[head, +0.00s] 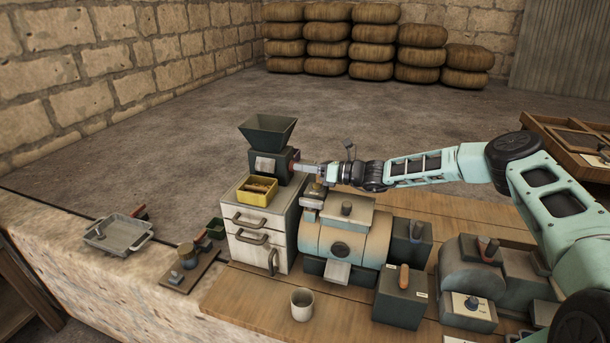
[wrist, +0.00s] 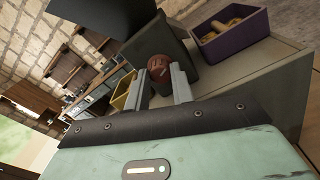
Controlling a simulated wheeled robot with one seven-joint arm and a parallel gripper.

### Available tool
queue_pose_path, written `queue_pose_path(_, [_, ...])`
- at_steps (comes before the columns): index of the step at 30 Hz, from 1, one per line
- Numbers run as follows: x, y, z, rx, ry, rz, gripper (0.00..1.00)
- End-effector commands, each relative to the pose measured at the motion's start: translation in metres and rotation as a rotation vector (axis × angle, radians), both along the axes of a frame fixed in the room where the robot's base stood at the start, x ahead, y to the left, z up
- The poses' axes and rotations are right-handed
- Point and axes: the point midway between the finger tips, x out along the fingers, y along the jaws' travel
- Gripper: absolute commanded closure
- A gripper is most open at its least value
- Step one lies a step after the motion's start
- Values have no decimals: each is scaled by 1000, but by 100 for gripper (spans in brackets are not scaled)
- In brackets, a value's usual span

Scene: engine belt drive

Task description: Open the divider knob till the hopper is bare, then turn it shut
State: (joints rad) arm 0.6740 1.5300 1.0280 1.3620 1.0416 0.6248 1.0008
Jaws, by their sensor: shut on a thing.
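The divider is a dark box (head: 265,166) with a pale plate, standing on a white drawer cabinet. A dark green flared hopper (head: 268,132) sits on top of it. Its inside looks dark, and I cannot tell whether anything is in it. The divider knob, round and reddish-brown, is on the divider's right side and shows best in the wrist view (wrist: 159,67). My gripper (head: 297,165) reaches in from the right, with its two fingers on either side of the knob, shut on it. The knob's exact turn is hard to read.
A yellow bin (head: 244,196) with brown pieces stands in front of the divider. A purple bin (wrist: 242,39) with tan pieces shows in the wrist view. A rounded machine (head: 330,243) stands under my arm, with a grey cup (head: 301,306) in front.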

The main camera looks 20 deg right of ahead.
Motion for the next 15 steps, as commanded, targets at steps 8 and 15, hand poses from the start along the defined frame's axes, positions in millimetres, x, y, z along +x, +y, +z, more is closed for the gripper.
queue_pose_path(8, [-1, -1, -5, -147, -221, -1, 99])
queue_pose_path(15, [-1, 0, -5, -274, -410, -2, 99])
